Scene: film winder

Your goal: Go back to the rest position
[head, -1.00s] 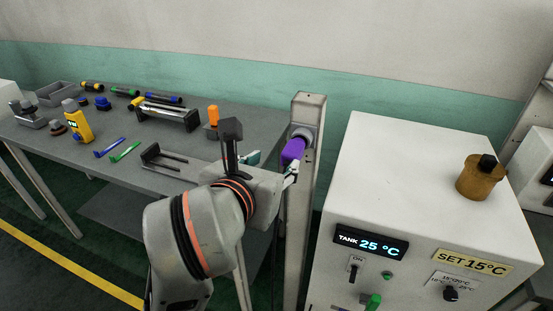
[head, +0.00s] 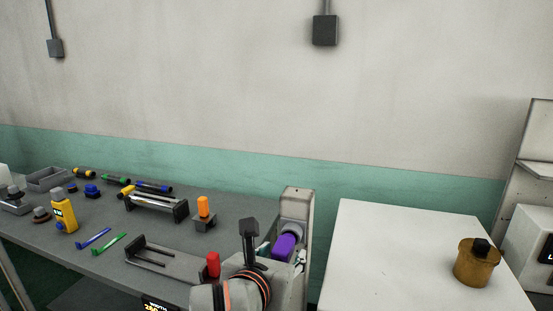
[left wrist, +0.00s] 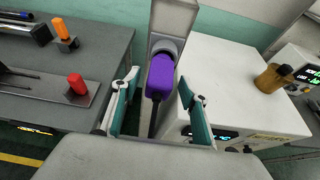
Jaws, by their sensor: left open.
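My left gripper (head: 281,252) is at the grey post (head: 298,210) by the right end of the bench, low in the head view. In the left wrist view, its two teal-padded fingers (left wrist: 158,79) are spread apart, one on each side of a purple handle (left wrist: 160,70). Gaps show between the handle and both fingers. The purple handle also shows in the head view (head: 284,246), partly covered by my wrist. It is on a round grey mount on the post. My right gripper is in neither view.
The grey bench (head: 240,215) holds a red-knobbed holder (head: 213,265), an orange-topped block (head: 203,212), a yellow device (head: 64,213) and pens. A white cabinet (head: 400,250) with a brown pot (head: 476,263) stands right of the post.

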